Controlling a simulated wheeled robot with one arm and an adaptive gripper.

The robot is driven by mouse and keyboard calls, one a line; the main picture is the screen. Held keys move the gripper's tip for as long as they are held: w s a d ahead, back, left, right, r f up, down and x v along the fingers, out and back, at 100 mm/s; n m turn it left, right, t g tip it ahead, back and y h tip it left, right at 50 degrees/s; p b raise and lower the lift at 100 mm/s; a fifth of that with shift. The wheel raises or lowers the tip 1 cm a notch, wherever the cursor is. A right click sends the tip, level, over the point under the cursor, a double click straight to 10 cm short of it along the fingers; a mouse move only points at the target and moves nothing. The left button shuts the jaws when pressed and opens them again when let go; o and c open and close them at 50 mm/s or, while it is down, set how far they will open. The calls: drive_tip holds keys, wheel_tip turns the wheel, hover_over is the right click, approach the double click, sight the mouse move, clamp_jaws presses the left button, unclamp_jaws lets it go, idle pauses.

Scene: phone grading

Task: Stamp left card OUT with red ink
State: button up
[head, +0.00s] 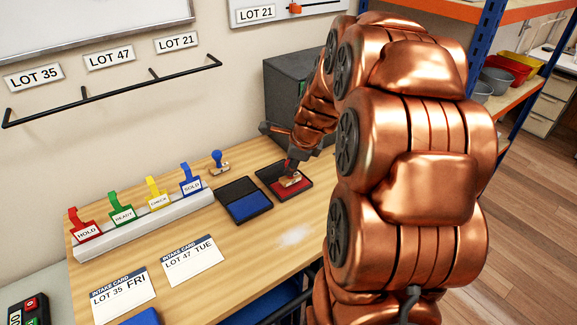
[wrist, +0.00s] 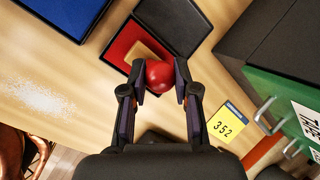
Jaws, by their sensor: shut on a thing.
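My gripper (head: 291,167) is shut on the red knob (wrist: 159,76) of a wooden-based stamp (head: 290,180). The stamp is over the open red ink pad (head: 273,191), its base appearing to rest on the red surface; exact contact is hard to tell. The red pad also shows in the wrist view (wrist: 121,47). The left intake card (head: 124,291), marked LOT 35 FRI, lies at the table's front left. The right intake card (head: 192,261), marked LOT 47 TUE, lies beside it. Neither card shows a visible stamp mark.
An open blue ink pad (head: 248,206) lies left of the red one. A blue-handled stamp (head: 219,164) stands behind it. A white rack (head: 150,222) holds several coloured tags along the back left. A dark cabinet (head: 287,98) stands behind. Bare wood with a whitish smudge lies in front.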

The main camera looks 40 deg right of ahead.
drive_tip(key=shift+r+p, duration=1.35)
drive_tip(key=shift+r, duration=1.65)
